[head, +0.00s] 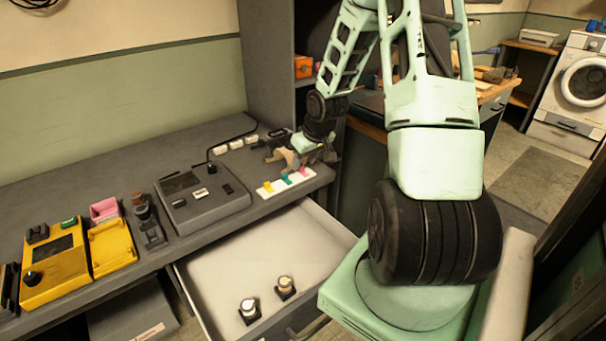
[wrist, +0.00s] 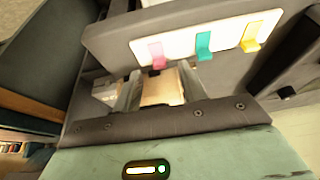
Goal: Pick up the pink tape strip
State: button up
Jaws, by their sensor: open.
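The pink tape strip (wrist: 157,55) hangs from a white board (wrist: 222,36), beside a teal strip (wrist: 204,45) and a yellow strip (wrist: 250,38). In the head view the pink strip (head: 303,172) is at the right end of the white board (head: 276,185), near the desk's front right corner. My gripper (head: 294,161) is just behind the board there. In the wrist view my gripper (wrist: 158,80) is open, its fingers below and either side of the pink strip's end. A tan surface shows between the fingers; I cannot tell what it is.
A grey device (head: 203,200) and a yellow device (head: 55,268) stand left along the desk. An open drawer (head: 250,255) below holds two small knobs (head: 249,308). White blocks (head: 236,143) lie behind the board. A cabinet (head: 270,60) rises behind.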

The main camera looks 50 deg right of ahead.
jog(key=shift+x, duration=1.1)
grip_shut()
jog(key=shift+r, duration=0.15)
